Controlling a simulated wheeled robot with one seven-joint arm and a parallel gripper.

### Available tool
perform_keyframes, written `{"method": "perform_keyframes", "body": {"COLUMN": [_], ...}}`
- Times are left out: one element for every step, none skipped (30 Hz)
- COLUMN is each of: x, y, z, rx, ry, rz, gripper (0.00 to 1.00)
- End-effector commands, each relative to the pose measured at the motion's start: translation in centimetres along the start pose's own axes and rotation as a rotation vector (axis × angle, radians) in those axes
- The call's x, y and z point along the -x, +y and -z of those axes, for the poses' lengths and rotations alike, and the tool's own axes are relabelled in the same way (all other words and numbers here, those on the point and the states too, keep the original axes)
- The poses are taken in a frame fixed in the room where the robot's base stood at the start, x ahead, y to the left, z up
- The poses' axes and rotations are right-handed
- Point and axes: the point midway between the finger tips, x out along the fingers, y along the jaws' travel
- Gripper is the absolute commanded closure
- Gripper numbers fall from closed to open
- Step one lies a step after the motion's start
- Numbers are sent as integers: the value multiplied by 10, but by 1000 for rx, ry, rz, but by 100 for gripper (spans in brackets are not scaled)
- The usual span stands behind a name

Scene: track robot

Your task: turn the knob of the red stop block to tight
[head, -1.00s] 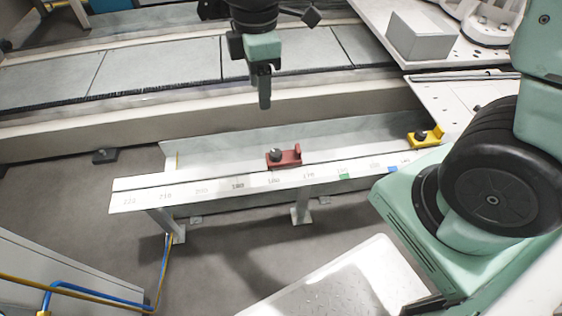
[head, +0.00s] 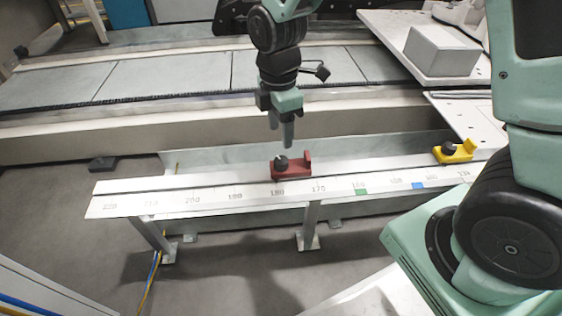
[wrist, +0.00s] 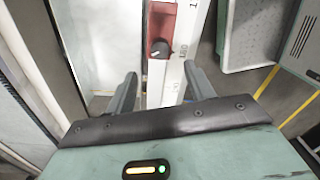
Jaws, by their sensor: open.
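The red stop block (head: 292,168) sits on the white rail with the printed scale, near the 180 mark. Its dark knob (head: 281,162) is on the left part of the block and carries a pale pointer mark. In the wrist view the knob (wrist: 159,49) shows beyond the fingertips, between their lines, with the red block (wrist: 161,22) behind it. My gripper (head: 281,143) points down just above the block, apart from it. In the wrist view my gripper (wrist: 158,82) has its two fingers wide apart with nothing between them.
A yellow stop block (head: 456,151) with a dark knob sits farther right on the scale rail (head: 235,203). Green (head: 360,191) and blue (head: 418,185) marks are on the scale. A grey box (head: 441,50) stands on the plate at upper right. A long bed (head: 165,75) runs behind the rail.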

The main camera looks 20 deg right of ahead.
Motion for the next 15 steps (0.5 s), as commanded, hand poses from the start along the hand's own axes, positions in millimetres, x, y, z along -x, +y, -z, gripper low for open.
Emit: {"method": "perform_keyframes", "body": {"x": [-17, -23, -31, -37, -43, -50, -55, -60, -65, -69, -72, -75, -78, -80, -81], "y": [0, 0, 0, 0, 0, 0, 0, 0, 0, 0, 0, 0, 0, 0, 0], "z": [0, 0, 0, 0, 0, 0, 0, 0, 0, 0, 0, 0, 0, 0, 0], "rx": [1, 1, 1, 2, 2, 1, 0, 0, 0, 0, 0, 1, 1, 1, 1], "ry": [-1, -1, -1, -2, -1, -1, -1, -1, -1, -1, -1, -1, -1, -1, -1], "rz": [3, 2, 2, 3, 2, 2, 2, 2, 2, 1, 1, 1, 1, 1, 0], "gripper": [47, 47, 47, 47, 47, 47, 47, 47, 47, 47, 47, 47, 47, 47, 47]}}
